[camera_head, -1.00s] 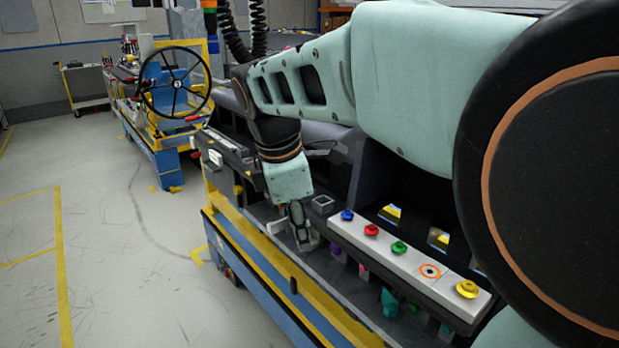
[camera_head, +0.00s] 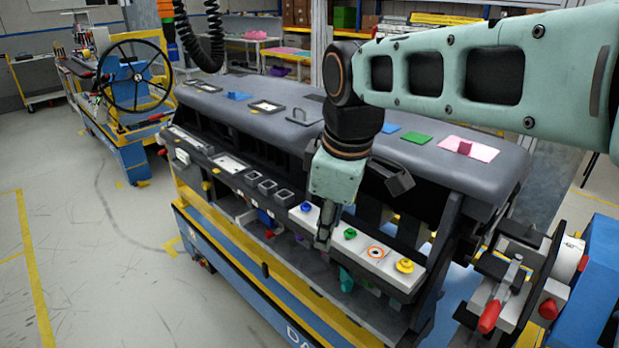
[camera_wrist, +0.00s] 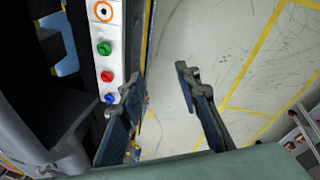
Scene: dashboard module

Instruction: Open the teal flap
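A small teal part (camera_head: 346,280) shows below the front edge of the button strip in the head view. I cannot tell whether it is the teal flap, and no other clear teal flap shows. My gripper (camera_head: 325,242) points down at the front of the button strip (camera_head: 372,262), between the blue and green buttons. In the wrist view my gripper (camera_wrist: 162,88) is open with nothing between its fingers. The left finger is close beside the strip's edge, and floor shows between the fingers.
The strip carries a blue button (camera_head: 306,207), a green button (camera_head: 350,233), an orange-ringed button (camera_head: 376,253) and a yellow button (camera_head: 404,266). The red button (camera_wrist: 107,77) shows in the wrist view. A lever with a red handle (camera_head: 490,316) stands at right.

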